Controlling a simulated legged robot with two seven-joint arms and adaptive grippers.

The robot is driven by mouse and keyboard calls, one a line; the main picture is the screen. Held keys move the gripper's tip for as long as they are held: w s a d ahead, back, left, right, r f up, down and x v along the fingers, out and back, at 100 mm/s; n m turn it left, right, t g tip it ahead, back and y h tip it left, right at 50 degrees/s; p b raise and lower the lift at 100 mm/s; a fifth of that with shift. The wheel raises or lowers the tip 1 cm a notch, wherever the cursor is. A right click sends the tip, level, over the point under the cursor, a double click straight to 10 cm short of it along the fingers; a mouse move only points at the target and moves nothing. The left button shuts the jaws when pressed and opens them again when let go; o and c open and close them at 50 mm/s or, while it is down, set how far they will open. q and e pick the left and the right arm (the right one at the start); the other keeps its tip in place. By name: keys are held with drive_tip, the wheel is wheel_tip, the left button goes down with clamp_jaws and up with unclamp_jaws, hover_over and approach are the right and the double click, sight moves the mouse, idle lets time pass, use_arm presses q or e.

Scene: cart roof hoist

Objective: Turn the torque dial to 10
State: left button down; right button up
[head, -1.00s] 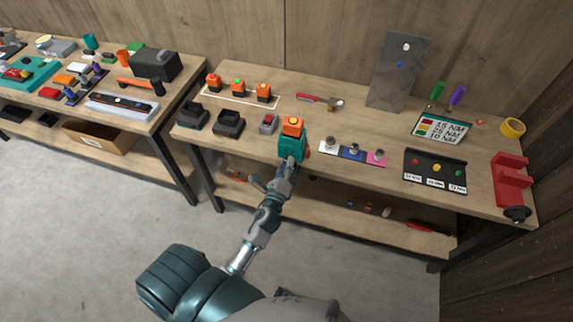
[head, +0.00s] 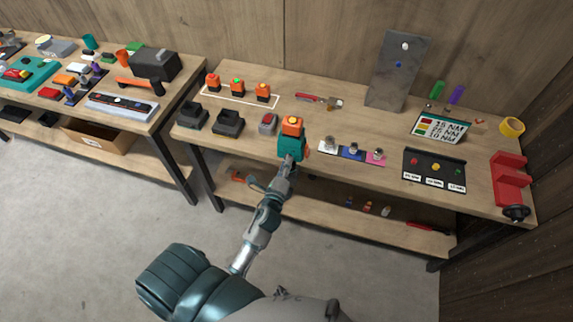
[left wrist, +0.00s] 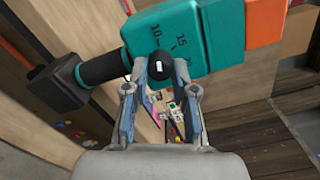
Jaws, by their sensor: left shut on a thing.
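The teal power tool with an orange battery (head: 291,145) stands at the front edge of the right-hand bench in the head view. In the left wrist view its teal body (left wrist: 200,35) lies across the top, with a black chuck end at the left. The black torque dial (left wrist: 161,70) has a white mark on it, and the numbers 10 and 15 show on the teal face beside it. My left gripper (left wrist: 158,78) is shut on the dial, one finger on each side; it also shows in the head view (head: 288,162). My right gripper is not in view.
Black chargers (head: 229,122) stand left of the tool. A strip with three sockets (head: 352,153) lies to its right. Further right are a torque sign (head: 440,128), a black tray (head: 434,183) and a red stand (head: 510,185).

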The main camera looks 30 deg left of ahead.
use_arm(q)
drive_tip(key=c, duration=1.1)
unclamp_jaws()
drive_tip(key=shift+f, duration=0.1)
drive_tip(key=shift+c, duration=0.2)
drive_tip(key=shift+o, duration=1.1)
drive_tip(key=shift+w+a, duration=0.1)
drive_tip(key=shift+a, duration=0.05)
drive_tip(key=v, duration=1.2)
drive_tip(key=shift+f, duration=0.1)
